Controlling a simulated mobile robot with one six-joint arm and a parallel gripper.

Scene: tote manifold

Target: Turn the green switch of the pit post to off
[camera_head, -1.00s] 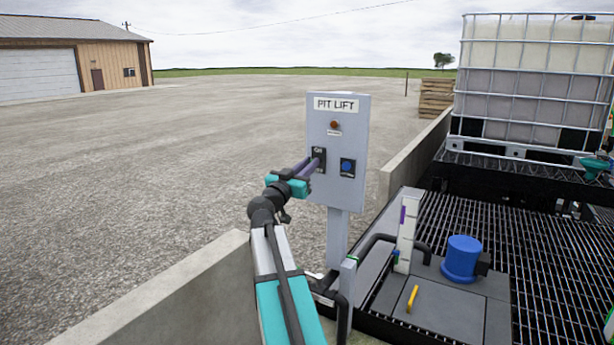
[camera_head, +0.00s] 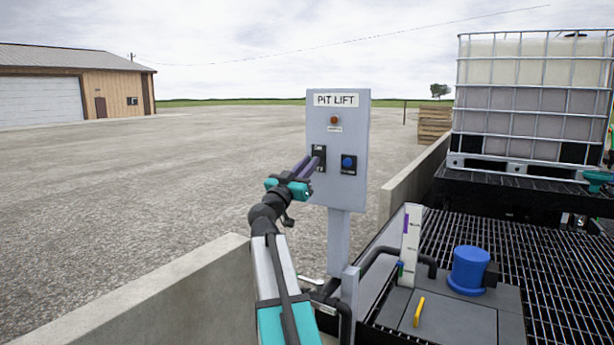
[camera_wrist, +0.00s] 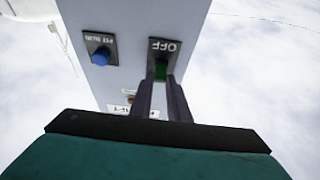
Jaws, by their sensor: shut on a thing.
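The pit post is a grey box (camera_head: 350,190) lettered "PIT LIFT", on a grey stand. The green switch (camera_wrist: 160,70) shows in the wrist view under a black plate marked OFF, which appears upside down. My gripper (camera_wrist: 161,84) has its two dark fingers on either side of the switch, shut on it. In the head view my gripper (camera_head: 314,163) reaches the post's left black switch plate (camera_head: 319,151). The fingers hide most of the switch there, and its exact turn is hard to tell.
A blue button (camera_head: 348,162) sits right of the switch, below an amber lamp (camera_head: 334,120). A low concrete wall (camera_head: 170,300) runs at the front left. A blue-capped pump (camera_head: 468,270), a yellow handle (camera_head: 419,312) and a caged tank (camera_head: 530,100) stand right. Open gravel lies left.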

